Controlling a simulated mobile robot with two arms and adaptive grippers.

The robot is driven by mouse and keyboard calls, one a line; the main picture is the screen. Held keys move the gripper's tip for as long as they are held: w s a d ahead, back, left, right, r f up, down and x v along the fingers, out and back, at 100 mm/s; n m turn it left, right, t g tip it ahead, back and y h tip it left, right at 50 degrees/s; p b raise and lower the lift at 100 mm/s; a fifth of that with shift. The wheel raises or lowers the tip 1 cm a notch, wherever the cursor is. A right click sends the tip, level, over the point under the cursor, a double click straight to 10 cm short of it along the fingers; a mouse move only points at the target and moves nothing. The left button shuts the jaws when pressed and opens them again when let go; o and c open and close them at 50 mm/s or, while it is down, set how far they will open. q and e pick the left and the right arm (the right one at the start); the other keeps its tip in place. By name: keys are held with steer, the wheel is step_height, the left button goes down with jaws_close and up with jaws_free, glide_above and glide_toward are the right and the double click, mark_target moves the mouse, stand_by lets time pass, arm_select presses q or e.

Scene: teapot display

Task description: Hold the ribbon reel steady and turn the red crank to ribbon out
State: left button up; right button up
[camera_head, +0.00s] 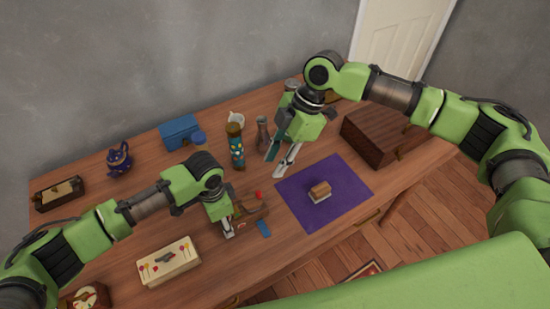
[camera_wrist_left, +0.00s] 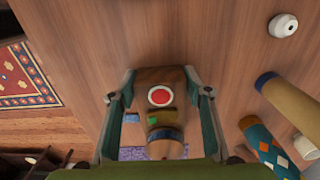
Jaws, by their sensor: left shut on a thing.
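The brown wooden ribbon reel (camera_head: 250,214) stands on the table left of the purple mat. Its small red crank (camera_head: 258,195) points up at the far side. A blue piece (camera_head: 264,229), seemingly the ribbon's end, shows at its near right. My left gripper (camera_head: 229,231) is shut on the reel from the left. In the left wrist view its fingers (camera_wrist_left: 160,94) lie on both sides of the brown reel body (camera_wrist_left: 175,76), which bears a red disc with a pale ring. My right gripper (camera_head: 278,160) is open and empty, above the table beyond the mat.
The purple mat (camera_head: 295,205) carries a small brown-topped block (camera_head: 319,190). A patterned cylinder (camera_head: 236,150) and a grey vase (camera_head: 262,134) stand behind the reel. A brown chest (camera_head: 378,138) is at right. A pale box (camera_head: 168,262) lies at front left.

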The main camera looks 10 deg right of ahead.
arm_select(q)
steer(key=o, duration=1.5)
steer(key=shift+r, duration=0.1)
